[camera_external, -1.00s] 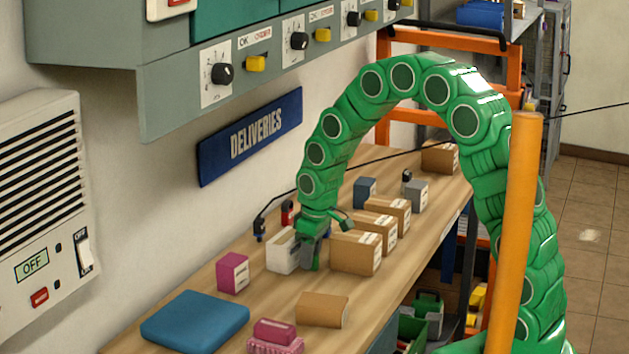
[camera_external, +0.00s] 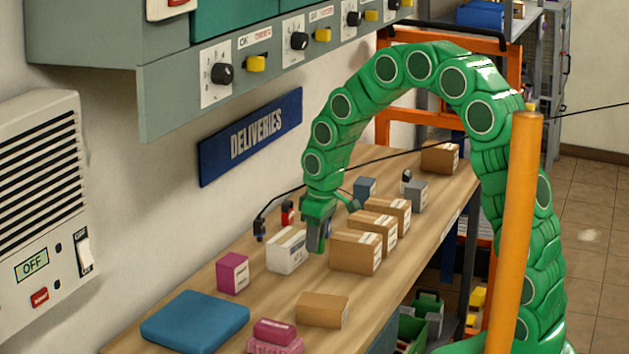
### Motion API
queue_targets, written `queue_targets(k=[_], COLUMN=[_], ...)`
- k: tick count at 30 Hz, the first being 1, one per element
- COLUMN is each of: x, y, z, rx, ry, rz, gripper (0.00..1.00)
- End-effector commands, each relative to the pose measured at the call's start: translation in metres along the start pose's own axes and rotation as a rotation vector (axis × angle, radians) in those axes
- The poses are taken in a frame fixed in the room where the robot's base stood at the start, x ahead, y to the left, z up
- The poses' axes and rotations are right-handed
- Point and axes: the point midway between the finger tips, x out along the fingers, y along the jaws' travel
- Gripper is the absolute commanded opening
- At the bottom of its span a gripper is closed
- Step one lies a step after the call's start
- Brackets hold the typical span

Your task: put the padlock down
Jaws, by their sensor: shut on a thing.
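My green gripper (camera_external: 317,240) points down over the wooden bench, between the white box (camera_external: 287,250) and a brown carton (camera_external: 355,251). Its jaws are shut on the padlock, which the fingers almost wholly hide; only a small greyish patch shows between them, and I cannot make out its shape. The fingertips look a little above the bench top, but from this view I cannot tell the exact gap.
Several brown cartons stand right of the gripper. A magenta box (camera_external: 232,272), a blue pad (camera_external: 195,320), a flat brown carton (camera_external: 322,310) and pink items (camera_external: 274,332) lie nearer. Small red and black objects (camera_external: 287,213) stand by the wall. Bare wood (camera_external: 270,290) shows in front.

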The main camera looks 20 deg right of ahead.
Motion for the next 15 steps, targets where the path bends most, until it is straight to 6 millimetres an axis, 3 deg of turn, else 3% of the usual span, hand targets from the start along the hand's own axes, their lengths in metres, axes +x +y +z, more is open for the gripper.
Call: queue_targets(k=[9, 15], x=[-0.046, -0.059], y=[-0.011, -0.02], z=[0.025, 0.052], rx=[0.0, 0.0], ry=[0.004, 0.0], rz=[0.001, 0.0], gripper=[0.0, 0.0])
